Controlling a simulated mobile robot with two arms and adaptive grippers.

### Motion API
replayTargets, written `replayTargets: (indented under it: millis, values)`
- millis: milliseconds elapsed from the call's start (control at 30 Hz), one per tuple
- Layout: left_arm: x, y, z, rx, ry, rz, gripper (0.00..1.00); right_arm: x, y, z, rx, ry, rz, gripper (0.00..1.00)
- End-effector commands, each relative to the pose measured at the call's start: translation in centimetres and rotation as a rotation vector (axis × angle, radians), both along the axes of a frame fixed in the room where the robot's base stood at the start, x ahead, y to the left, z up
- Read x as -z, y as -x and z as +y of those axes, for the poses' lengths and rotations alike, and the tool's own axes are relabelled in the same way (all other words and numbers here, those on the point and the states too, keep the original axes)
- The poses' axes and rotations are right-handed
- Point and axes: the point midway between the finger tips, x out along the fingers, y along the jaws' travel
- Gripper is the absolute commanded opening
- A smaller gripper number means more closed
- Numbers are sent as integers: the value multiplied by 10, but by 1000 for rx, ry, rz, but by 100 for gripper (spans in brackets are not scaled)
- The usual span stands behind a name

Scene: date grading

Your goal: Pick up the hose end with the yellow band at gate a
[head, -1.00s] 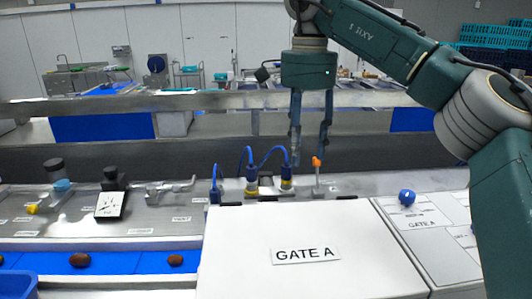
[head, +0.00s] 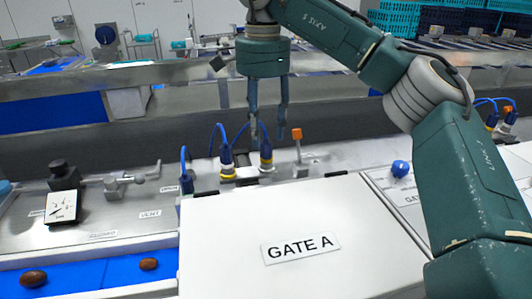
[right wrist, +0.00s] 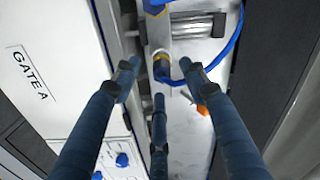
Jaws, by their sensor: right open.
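Two blue hose ends stand side by side behind the white GATE A cover (head: 262,215), each with yellow near its base. The right one (head: 266,158) is beneath my right gripper (head: 268,135); the left one (head: 227,160) stands apart from it. In the right wrist view, a hose end with a yellow band (right wrist: 161,64) shows between the spread fingers of my right gripper (right wrist: 160,75). The fingers are open and empty; whether they touch the hose end I cannot tell. My left gripper is not in view.
An orange-tipped lever (head: 296,135) stands close to the right of my right gripper. Another blue hose (head: 185,172) rises at the left. A blue knob (head: 400,168) sits on the right panel. A dial gauge (head: 62,207) stands at the left, near a blue belt with dates.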

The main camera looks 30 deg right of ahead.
Motion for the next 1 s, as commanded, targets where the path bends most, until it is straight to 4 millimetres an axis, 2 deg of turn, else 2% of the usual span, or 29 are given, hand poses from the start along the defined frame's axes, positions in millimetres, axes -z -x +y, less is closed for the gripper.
replayTargets:
  millis: [100,233,533,700,767,1000]
  values:
    - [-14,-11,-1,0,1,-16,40,16,1,-5,1,0,5,43]
    - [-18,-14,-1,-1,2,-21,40,33,0,-4,1,0,3,43]
    - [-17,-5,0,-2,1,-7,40,40,0,-4,1,-1,0,43]
    - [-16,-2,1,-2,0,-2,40,40,0,-4,1,-1,0,9]
    - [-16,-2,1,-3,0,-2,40,40,0,-4,1,-1,0,0]
    - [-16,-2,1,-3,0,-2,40,39,0,-3,0,-1,0,0]
